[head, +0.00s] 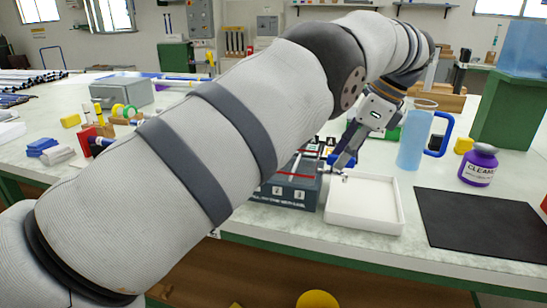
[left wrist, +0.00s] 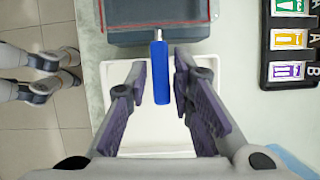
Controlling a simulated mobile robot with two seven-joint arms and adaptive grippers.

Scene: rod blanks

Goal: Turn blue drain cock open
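The blue drain cock handle (left wrist: 160,75) shows in the left wrist view as a straight blue bar on a metal stem (left wrist: 158,35). It points away from the grey box (left wrist: 155,12) and lies over a white tray (left wrist: 143,140). My left gripper (left wrist: 160,64) is open, with one finger on each side of the handle and a gap on both sides. In the head view the left gripper (head: 343,157) is above the tray (head: 365,228), beside the grey box (head: 286,192). The cock is mostly hidden there. My right gripper is not in view.
A blue pitcher (head: 411,150), a purple cleaner bottle (head: 480,166) and a black mat (head: 480,222) stand to the right of the tray. A dark labelled holder (left wrist: 291,42) is at the right in the left wrist view. My left arm covers much of the table.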

